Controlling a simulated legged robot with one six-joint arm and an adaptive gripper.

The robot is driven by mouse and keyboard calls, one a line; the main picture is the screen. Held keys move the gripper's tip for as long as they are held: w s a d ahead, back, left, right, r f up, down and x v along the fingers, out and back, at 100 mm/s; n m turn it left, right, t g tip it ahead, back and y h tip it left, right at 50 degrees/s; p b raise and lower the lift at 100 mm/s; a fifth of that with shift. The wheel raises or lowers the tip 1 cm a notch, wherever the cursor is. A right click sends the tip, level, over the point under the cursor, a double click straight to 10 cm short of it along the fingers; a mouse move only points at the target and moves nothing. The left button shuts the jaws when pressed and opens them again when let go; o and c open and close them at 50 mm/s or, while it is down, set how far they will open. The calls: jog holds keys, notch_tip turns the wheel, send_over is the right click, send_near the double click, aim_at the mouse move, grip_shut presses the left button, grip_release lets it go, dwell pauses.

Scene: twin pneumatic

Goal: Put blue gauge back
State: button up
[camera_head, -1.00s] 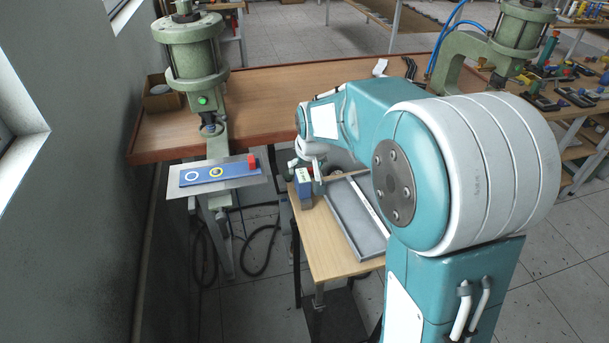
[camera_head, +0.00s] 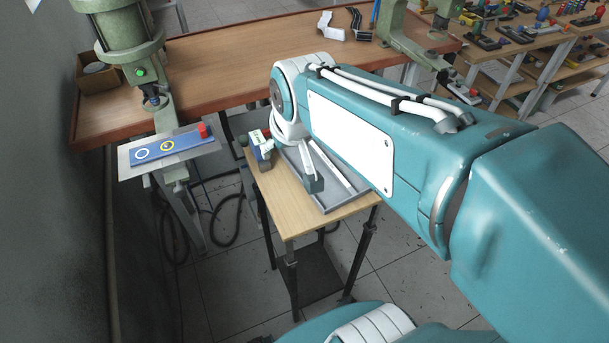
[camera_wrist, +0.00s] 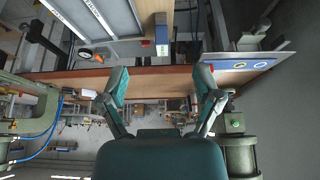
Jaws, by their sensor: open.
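The wrist view also shows this bar (camera_wrist: 236,65) at the right. A blue block with a white part (camera_head: 262,150) stands on the small wooden table; it also shows in the wrist view (camera_wrist: 162,36). I cannot tell which of these is the gauge. My gripper (camera_wrist: 160,80) is open, with nothing between its fingers; in the head view my arm partly hides it.
A grey tray (camera_head: 345,205) lies on the small table (camera_head: 285,212), beside the blue block. The large brown workbench (camera_head: 235,60) stands behind, with a cardboard box (camera_head: 98,78) at its left. A second green press stands at the right.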

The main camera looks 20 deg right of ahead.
jog(key=s, duration=1.1)
jog(key=shift+f, duration=0.15)
